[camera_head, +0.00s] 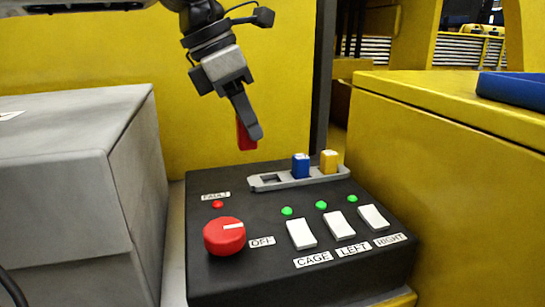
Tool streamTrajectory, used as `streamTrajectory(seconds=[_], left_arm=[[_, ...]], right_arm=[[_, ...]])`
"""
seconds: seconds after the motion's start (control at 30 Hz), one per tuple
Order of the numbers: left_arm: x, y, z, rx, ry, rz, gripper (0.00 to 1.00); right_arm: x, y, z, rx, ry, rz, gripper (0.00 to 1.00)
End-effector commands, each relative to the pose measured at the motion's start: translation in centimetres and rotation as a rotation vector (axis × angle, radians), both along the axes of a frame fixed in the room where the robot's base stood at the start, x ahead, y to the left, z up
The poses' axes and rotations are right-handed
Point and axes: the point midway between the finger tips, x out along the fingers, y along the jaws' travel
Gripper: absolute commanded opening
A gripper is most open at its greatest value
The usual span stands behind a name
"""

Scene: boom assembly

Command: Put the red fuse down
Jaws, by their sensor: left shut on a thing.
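My left gripper (245,118) comes down from the top of the head view and is shut on the red fuse (243,136). The fuse hangs above the back edge of the black control box, partly hidden by the fingers. Below it is a grey fuse holder (318,176) with an empty slot (271,180) at its left end. A blue fuse (300,165) and a yellow fuse (329,161) stand upright in the holder to the right of that slot. My right gripper is not in view.
The black control box (210,277) carries a red knob (224,236) by an OFF label, a red FAULT light (217,204), three green lights and three white switches (340,224). A grey box (60,190) stands left, a yellow cabinet (440,150) right.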

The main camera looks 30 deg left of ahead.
Motion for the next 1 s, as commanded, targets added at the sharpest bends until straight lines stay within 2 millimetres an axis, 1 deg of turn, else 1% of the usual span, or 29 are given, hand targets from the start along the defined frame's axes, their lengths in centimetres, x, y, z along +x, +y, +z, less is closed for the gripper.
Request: streamTrajectory(seconds=[0.03, 0.1, 0.2, 0.3, 0.4, 0.57, 0.7, 0.77, 0.83, 1.0], left_arm=[[1.3, 0.2, -0.3, 0.000, 0.008, 0.001, 0.03], [2.9, 0.4, -1.4, 0.001, 0.008, 0.001, 0.03], [4.4, 0.6, -3.5, 0.000, 0.007, 0.000, 0.03], [5.6, 0.7, -5.0, 0.001, 0.004, -0.001, 0.03], [6.4, 0.8, -5.9, 0.002, 0.001, -0.001, 0.03], [7.3, 0.9, -7.0, 0.001, 0.003, 0.000, 0.03], [7.2, 0.9, -9.1, 0.000, 0.001, -0.001, 0.03], [7.2, 0.9, -9.7, 0.000, 0.001, -0.001, 0.03], [7.2, 0.9, -10.0, 0.000, -0.001, -0.001, 0.03], [7.2, 0.9, -10.0, 0.000, -0.002, -0.001, 0.03]], right_arm=[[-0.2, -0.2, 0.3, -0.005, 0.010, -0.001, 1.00], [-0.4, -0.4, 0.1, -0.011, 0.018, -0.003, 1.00], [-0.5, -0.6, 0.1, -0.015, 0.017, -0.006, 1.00], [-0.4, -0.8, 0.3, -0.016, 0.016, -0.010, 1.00], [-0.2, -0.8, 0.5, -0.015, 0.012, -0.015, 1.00], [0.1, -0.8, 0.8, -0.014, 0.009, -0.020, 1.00], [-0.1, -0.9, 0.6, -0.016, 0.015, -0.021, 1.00], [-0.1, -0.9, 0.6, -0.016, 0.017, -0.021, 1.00], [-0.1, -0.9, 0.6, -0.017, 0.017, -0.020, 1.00], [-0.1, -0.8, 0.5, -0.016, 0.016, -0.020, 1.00]])
